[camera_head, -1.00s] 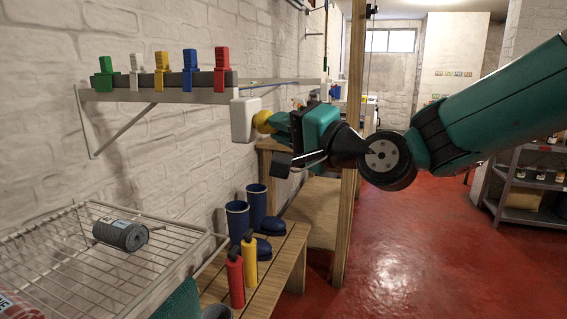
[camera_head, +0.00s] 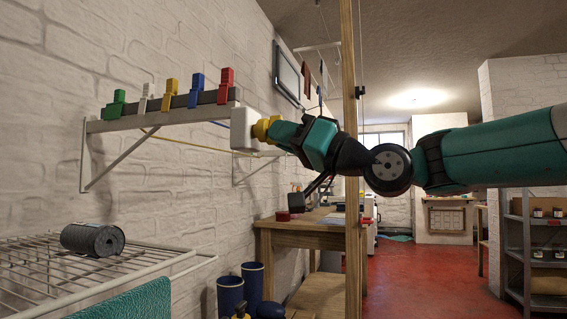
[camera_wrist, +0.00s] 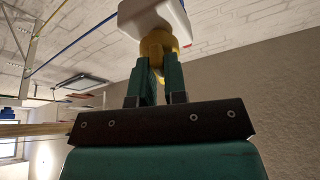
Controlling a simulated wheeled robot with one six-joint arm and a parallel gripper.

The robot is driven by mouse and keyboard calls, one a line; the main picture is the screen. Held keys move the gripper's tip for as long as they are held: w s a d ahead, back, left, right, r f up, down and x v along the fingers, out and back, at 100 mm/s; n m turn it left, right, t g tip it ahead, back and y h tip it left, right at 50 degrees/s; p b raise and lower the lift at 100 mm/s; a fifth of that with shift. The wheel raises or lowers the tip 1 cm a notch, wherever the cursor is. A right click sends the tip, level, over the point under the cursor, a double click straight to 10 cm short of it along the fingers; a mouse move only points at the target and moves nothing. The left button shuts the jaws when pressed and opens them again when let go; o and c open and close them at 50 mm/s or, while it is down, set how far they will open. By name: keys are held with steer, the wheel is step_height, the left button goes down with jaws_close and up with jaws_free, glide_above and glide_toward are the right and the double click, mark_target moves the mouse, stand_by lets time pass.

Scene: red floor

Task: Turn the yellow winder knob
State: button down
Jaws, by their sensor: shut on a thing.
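The yellow winder knob (camera_head: 262,128) sticks out from a white box (camera_head: 242,129) at the right end of the wall shelf. My gripper (camera_head: 276,131) reaches it from the right, its teal fingers shut on the knob. In the wrist view the knob (camera_wrist: 158,44) sits between the two fingertips of my gripper (camera_wrist: 159,64), below the white box (camera_wrist: 152,14). The fingers hide part of the knob, so its turn angle cannot be told.
Coloured clips (camera_head: 171,86) stand in a row on the shelf. A wire rack (camera_head: 150,262) with a dark roll (camera_head: 92,239) is at lower left. A wooden post (camera_head: 351,150) rises just behind my arm. Blue boots (camera_head: 231,294) stand below.

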steer(key=shift+w+f+n+g+y+b, duration=0.15)
steer(key=shift+n+g+y+b, duration=0.35)
steer(key=shift+n+b, duration=0.7)
steer(key=shift+n, duration=0.4)
steer(key=c, duration=1.2)
jaws_free()
steer(key=shift+o, duration=0.2)
steer(key=b+v, duration=0.8)
steer(key=v, duration=0.9)
steer(key=shift+d, duration=0.3)
